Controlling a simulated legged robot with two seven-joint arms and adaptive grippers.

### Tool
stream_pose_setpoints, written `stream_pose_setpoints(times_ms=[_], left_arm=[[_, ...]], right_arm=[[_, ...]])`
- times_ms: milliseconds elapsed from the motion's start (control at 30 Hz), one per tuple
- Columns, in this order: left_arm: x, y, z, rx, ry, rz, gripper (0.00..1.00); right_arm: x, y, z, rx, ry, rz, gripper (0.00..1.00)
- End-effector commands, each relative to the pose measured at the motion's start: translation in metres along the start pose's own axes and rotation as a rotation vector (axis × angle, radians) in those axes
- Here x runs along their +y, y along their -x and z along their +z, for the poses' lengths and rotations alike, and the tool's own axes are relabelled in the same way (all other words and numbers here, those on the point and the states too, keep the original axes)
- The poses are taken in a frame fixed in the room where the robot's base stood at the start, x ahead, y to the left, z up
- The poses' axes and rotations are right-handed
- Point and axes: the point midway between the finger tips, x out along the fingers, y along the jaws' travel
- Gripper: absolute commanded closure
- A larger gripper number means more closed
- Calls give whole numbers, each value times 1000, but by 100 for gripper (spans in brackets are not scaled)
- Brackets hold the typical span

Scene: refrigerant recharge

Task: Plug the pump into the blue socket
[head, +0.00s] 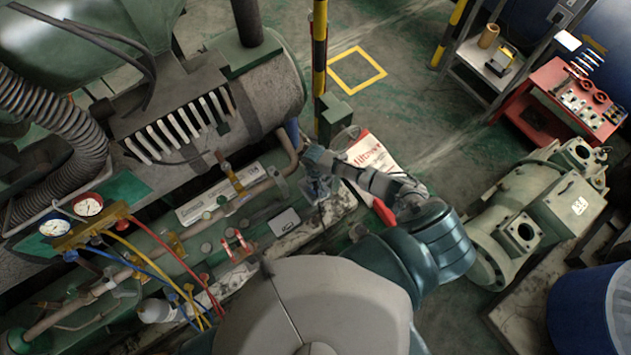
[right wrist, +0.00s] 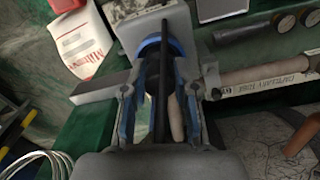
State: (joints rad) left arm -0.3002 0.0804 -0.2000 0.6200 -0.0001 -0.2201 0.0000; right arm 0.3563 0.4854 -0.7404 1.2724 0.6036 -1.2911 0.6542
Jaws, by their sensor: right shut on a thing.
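My right gripper (head: 316,186) is in the middle of the head view, over the green bench beside the pipework. In the right wrist view its blue-padded fingers (right wrist: 162,75) are shut on a slim dark thing (right wrist: 165,45), which looks like a plug or its cord. Its tip reaches over a pale grey box (right wrist: 132,30) with blue behind the fingers. I cannot tell whether that blue is the socket, or whether the held thing touches it. The pump cannot be picked out for certain. My left gripper is out of view.
A copper-coloured pipe (head: 270,183) and a gauge manifold (head: 95,232) with coloured hoses lie left of the gripper. A white and red sack (head: 368,150) lies behind it. A pale compressor (head: 520,215) stands right. Open floor (head: 415,110) lies beyond the sack.

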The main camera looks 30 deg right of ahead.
Motion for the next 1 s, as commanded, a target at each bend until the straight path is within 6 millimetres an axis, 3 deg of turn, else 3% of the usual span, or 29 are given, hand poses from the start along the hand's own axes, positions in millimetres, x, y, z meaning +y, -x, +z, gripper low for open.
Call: stream_pose_setpoints(times_ms=[400, 433, 533, 867, 1000], left_arm=[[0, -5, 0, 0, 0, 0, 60], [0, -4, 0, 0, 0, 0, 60], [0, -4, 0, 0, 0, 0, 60], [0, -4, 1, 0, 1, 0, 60], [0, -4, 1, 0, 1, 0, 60]], right_arm=[[0, -9, 0, 0, -1, 0, 100], [0, -9, 0, 1, -1, 0, 67], [0, -8, 0, 1, -1, 0, 43], [0, -6, 0, 0, 0, 0, 43], [0, 10, -1, 2, 0, -2, 43]])
